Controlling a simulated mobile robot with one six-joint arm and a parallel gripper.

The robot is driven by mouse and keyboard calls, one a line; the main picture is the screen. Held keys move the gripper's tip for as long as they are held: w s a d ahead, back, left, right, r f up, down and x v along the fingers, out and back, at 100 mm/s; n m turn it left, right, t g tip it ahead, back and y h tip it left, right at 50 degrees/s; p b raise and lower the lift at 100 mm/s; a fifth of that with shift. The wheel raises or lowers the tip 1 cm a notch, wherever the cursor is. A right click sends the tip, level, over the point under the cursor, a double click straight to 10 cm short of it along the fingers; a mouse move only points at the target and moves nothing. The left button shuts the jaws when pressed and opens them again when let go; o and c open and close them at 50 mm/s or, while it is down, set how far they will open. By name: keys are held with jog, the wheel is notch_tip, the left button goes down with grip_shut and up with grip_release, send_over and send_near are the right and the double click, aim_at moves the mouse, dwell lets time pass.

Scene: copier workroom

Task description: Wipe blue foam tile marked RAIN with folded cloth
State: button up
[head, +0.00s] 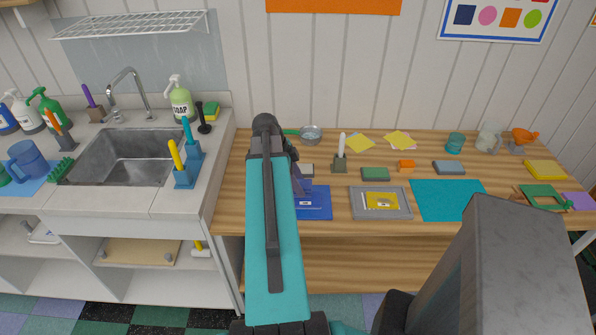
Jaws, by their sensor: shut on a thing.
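A blue tile (318,208) lies flat on the wooden counter, left of the middle, with a small pale label too small to read. My teal arm hides its left part. My gripper (301,180) is at the tile's back left edge, mostly hidden behind my arm. It is shut on a small dark blue-violet piece (304,187), which seems to be the folded cloth; little of it shows. I cannot tell whether it touches the tile.
Right of the tile are a grey tray (356,212) with a yellow piece and a teal mat (447,201). A sink (130,158) is at left.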

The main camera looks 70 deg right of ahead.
jog(key=shift+s+r+p, duration=0.2)
jog(key=shift+r+p, duration=0.85)
jog(key=shift+r, duration=1.2)
jog(key=shift+w, duration=0.1)
